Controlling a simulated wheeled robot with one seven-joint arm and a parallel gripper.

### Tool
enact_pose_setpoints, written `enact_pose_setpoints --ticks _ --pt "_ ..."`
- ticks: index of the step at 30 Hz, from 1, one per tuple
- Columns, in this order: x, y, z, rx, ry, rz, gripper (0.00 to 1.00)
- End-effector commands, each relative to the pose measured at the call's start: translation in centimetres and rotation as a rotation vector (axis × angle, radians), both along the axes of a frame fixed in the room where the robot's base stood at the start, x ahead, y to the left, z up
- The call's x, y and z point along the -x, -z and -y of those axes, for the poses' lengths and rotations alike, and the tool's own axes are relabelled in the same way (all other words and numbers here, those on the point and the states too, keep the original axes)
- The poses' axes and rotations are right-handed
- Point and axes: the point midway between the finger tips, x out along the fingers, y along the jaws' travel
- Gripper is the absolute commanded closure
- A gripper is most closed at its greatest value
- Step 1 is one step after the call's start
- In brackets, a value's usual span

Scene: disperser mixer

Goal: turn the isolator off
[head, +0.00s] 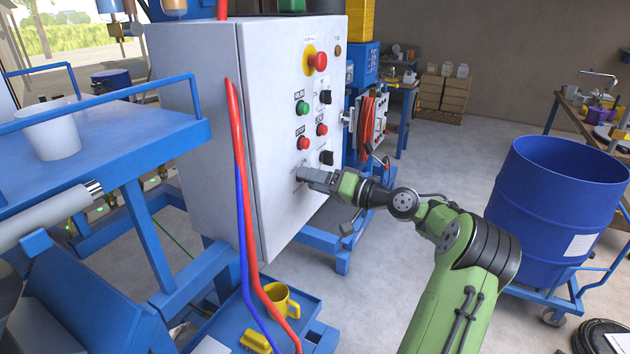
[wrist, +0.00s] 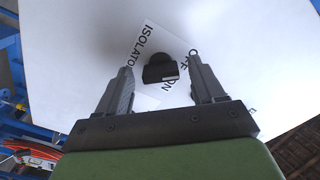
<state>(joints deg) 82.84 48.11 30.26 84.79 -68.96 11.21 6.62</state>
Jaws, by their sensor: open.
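The isolator knob (wrist: 160,70) is black and sits on a white label marked ISOLATOR, OFF and ON in the wrist view. A pale mark shows on the knob's lower edge; I cannot tell for sure which word it points to. My gripper (wrist: 158,76) is open, with one finger on each side of the knob and visible gaps to both. I cannot tell how deep the fingertips reach around it. In the head view my gripper (head: 303,175) is at the lower front of the white cabinet (head: 265,150) and hides the knob.
Above my gripper the panel carries a red emergency stop (head: 318,61), a green button (head: 302,108), red buttons and black switches. Red and blue hoses (head: 238,140) hang down the cabinet's near edge. A blue drum (head: 550,215) stands right of my arm.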

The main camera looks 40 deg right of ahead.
Motion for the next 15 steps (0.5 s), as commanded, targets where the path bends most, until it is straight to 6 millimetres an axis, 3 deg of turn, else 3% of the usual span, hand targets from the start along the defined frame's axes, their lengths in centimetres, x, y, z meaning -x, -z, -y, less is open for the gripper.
enact_pose_setpoints --ticks 5,8,15 --pt "0.7 0.0 0.3 0.000 0.003 0.000 0.32" --pt "2.7 0.0 1.1 -0.001 0.006 -0.001 0.32" --pt "9.2 -0.1 3.5 -0.002 0.006 0.000 0.32"
